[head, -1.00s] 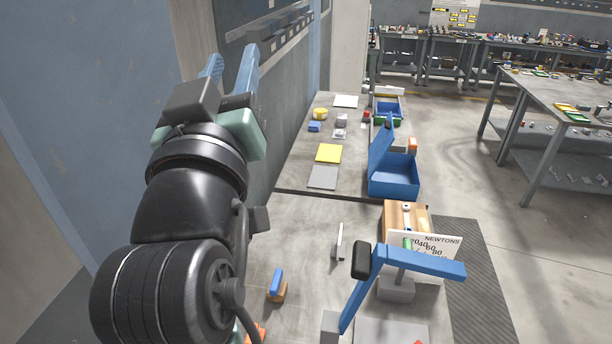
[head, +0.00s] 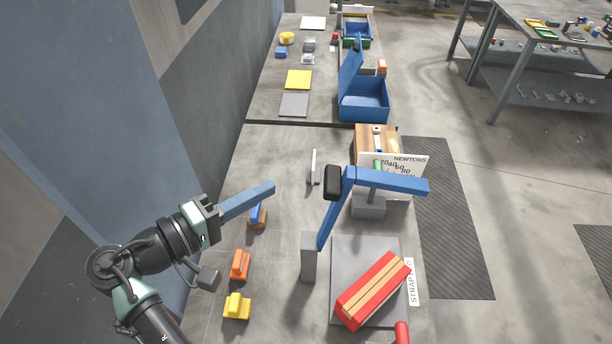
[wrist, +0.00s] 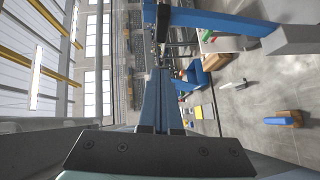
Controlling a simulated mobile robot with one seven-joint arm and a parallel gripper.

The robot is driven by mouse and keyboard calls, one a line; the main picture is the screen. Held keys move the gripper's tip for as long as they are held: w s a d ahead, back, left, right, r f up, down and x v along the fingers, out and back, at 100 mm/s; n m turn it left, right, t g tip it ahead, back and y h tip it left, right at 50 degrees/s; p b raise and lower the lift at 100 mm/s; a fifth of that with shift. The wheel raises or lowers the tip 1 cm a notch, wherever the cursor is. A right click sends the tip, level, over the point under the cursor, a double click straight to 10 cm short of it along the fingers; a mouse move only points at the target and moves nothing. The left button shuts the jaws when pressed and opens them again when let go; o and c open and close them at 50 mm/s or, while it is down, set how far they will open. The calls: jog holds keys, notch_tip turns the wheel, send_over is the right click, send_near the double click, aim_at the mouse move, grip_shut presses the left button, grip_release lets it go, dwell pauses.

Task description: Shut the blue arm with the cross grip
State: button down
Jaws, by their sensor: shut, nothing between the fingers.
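The blue arm (head: 336,212) rises tilted from a grey post (head: 309,256) on the bench in the head view. At its top are a black grip (head: 332,182) and a blue bar (head: 395,181) reaching right. The arm stands raised, with the red block below and right of it. It also shows in the wrist view (wrist: 222,20) along the top right. My gripper (head: 271,187) is shut and empty, its blue fingers pointing right toward the black grip, with a visible gap. In the wrist view the shut fingers (wrist: 157,80) point up the picture.
A white NEWTONS dial card (head: 410,164) stands behind the blue bar. A red block with tan stripes (head: 372,291) lies on a grey plate. Blue-orange (head: 257,215), orange (head: 240,265) and yellow (head: 236,306) pieces sit below my gripper. An open blue box (head: 364,100) stands farther back.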

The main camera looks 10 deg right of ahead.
jog(key=d+p, duration=0.1)
jog(key=d, duration=0.1)
jog(key=w+d+p, duration=0.1)
jog(key=d, duration=0.1)
jog(key=d+p, duration=0.1)
jog(key=d, duration=0.2)
jog(key=shift+w+f, duration=0.15)
jog(key=shift+f, duration=0.25)
jog(key=shift+d+f+p, duration=0.25)
jog(key=shift+d+p, duration=0.15)
jog(key=shift+d, duration=0.1)
jog(key=shift+d, duration=0.15)
